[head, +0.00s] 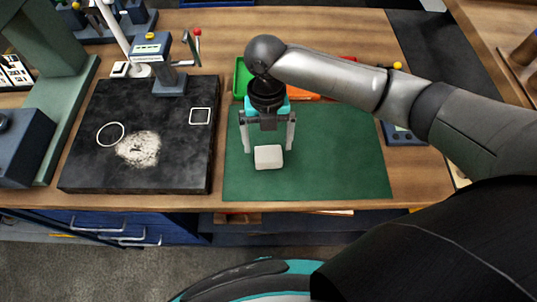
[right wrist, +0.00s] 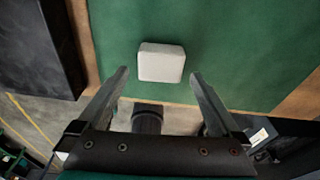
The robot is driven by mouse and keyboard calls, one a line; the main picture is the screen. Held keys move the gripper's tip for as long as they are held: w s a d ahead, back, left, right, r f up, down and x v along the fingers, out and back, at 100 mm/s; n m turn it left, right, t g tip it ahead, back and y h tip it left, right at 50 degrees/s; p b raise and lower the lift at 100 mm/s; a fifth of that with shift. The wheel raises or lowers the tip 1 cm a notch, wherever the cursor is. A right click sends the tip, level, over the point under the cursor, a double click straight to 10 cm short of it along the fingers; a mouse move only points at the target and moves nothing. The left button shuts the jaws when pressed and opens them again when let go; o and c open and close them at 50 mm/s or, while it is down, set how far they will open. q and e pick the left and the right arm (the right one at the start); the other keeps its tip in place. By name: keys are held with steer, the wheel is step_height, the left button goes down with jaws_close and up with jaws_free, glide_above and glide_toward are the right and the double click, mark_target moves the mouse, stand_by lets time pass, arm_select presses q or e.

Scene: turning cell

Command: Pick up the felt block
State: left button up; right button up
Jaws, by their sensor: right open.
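The felt block (head: 268,157) is a small off-white block with rounded edges. It lies on the green mat (head: 340,170) on the bench. It also shows in the right wrist view (right wrist: 161,62), just beyond the fingertips. My right gripper (head: 268,150) is open and empty, pointing down over the mat; its two fingers stand on either side of the block in the head view. In the right wrist view the fingertips (right wrist: 160,75) are spread wider than the block, with no visible contact. My left gripper is not in view.
A dark stone plate (head: 180,150) with a white ring, a white square and a pale patch lies left of the mat. A gauge stand (head: 170,83) is at its back edge. Green and orange trays (head: 243,78) sit behind my right gripper. The mat's right part is clear.

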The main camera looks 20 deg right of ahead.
mark_target(269, 154)
steer(key=f, duration=0.4)
steer(key=shift+s+f, duration=0.3)
steer(key=shift+s, duration=0.1)
steer(key=c, duration=1.2)
steer(key=shift+r, duration=0.1)
step_height(269, 154, up, 20)
steer(key=shift+f+p, duration=0.1)
steer(key=shift+p, duration=0.8)
